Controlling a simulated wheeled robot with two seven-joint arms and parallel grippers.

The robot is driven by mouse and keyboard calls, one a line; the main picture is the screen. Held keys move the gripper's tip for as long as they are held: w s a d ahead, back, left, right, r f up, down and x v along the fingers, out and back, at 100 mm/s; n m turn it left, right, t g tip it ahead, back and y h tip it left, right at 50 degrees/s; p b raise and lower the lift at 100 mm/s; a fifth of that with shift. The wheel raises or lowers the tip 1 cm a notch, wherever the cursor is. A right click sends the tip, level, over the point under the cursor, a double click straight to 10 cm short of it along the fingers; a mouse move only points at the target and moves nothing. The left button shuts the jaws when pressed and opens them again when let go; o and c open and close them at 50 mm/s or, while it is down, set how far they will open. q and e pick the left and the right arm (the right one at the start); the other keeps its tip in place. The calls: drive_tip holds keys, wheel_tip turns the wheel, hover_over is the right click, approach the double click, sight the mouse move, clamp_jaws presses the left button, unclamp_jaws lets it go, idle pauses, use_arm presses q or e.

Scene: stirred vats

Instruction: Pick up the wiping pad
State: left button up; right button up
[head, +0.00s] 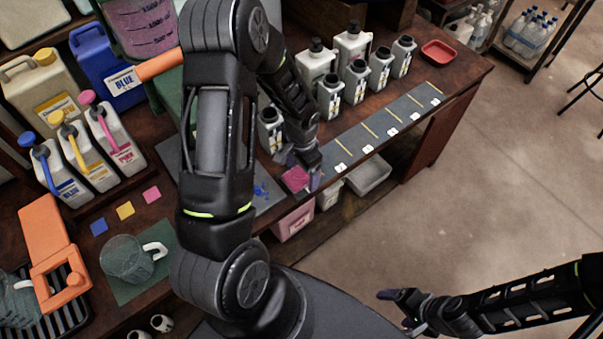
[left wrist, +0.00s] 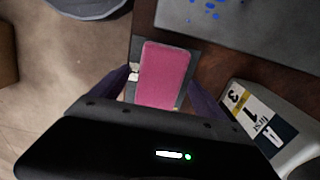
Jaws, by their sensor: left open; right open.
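The wiping pad is a pink rectangular pad (head: 294,179) near the front edge of the wooden bench in the head view. In the left wrist view the pink pad (left wrist: 165,75) lies between the two fingers of my left gripper (left wrist: 160,88). My left gripper (head: 305,176) is open right at the pad; I cannot tell whether the fingers touch it. My right gripper (head: 402,304) is open and empty over the floor, away from the bench.
A grey mat with blue spots (left wrist: 225,18) lies beside the pad. A bottle (left wrist: 262,125) stands close to my left gripper. Several bottles (head: 330,97) stand behind a dark numbered strip (head: 372,128). A red tray (head: 438,53) sits at the bench's far end.

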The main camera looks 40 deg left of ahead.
sight(301, 174)
idle(0.6)
use_arm(q)
drive_tip(key=c, duration=1.6)
wheel_tip(301, 174, up, 10)
drive_tip(key=shift+b, duration=0.7)
